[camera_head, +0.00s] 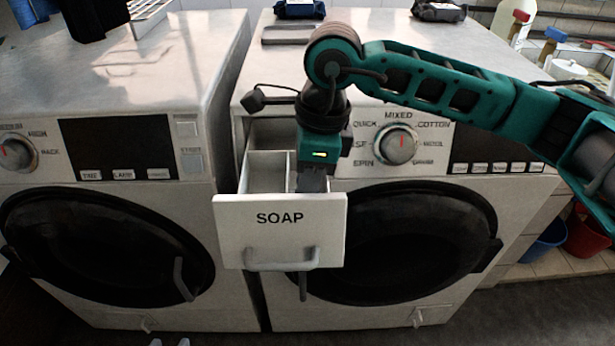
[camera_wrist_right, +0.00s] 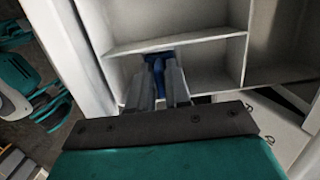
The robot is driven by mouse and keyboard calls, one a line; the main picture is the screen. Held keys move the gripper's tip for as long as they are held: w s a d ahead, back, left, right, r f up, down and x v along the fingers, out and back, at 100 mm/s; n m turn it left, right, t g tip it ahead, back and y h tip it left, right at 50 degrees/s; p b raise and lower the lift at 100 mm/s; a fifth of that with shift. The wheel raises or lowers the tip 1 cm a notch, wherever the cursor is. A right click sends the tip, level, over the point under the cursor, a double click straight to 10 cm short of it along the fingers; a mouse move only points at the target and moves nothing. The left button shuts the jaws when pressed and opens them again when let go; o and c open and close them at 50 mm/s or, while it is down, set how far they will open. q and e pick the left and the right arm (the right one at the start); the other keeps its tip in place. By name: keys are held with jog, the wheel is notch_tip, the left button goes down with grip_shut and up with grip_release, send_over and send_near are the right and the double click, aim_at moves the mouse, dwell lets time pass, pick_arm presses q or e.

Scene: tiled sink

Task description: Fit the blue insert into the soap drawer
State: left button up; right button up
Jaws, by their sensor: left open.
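The soap drawer (camera_head: 228,222) is pulled out of the right-hand washing machine, its white front marked SOAP. Its compartments (camera_wrist_right: 205,62) show in the right wrist view. My right arm reaches in from the right, and my right gripper (camera_head: 312,190) points down into the drawer's right part, its tips hidden by the front. In the right wrist view my right gripper (camera_wrist_right: 158,75) has its fingers on either side of the blue insert (camera_wrist_right: 158,57), which sits low among the dividers; how deep is unclear. My left gripper (camera_head: 169,342) shows only as two pale fingertips at the bottom edge, apart and empty.
The drawer handle (camera_head: 282,261) juts out in front. A control knob (camera_head: 398,143) lies close right of my right gripper. Another washing machine (camera_head: 125,85) stands at left. Blue and red buckets (camera_head: 588,236) stand on the right. Dark items lie on the machine tops.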

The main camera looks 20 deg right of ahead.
jog(key=o, duration=0.3)
pick_arm(q)
jog(key=shift+r, duration=0.1)
pick_arm(e)
jog(key=shift+o, duration=0.2)
jog(key=shift+r, duration=0.2)
jog(key=shift+r+p, duration=0.3)
jog(key=shift+r, duration=0.05)
pick_arm(q)
jog(key=shift+s+a+r+p, duration=0.15)
jog(key=shift+a+p, duration=0.15)
jog(key=shift+p, duration=0.1)
pick_arm(e)
notch_tip(320, 180, up, 11)
jog(key=d, duration=0.1)
jog(key=shift+s+d, duration=0.25)
jog(key=shift+d, duration=0.1)
pick_arm(q)
jog(key=shift+r, duration=0.15)
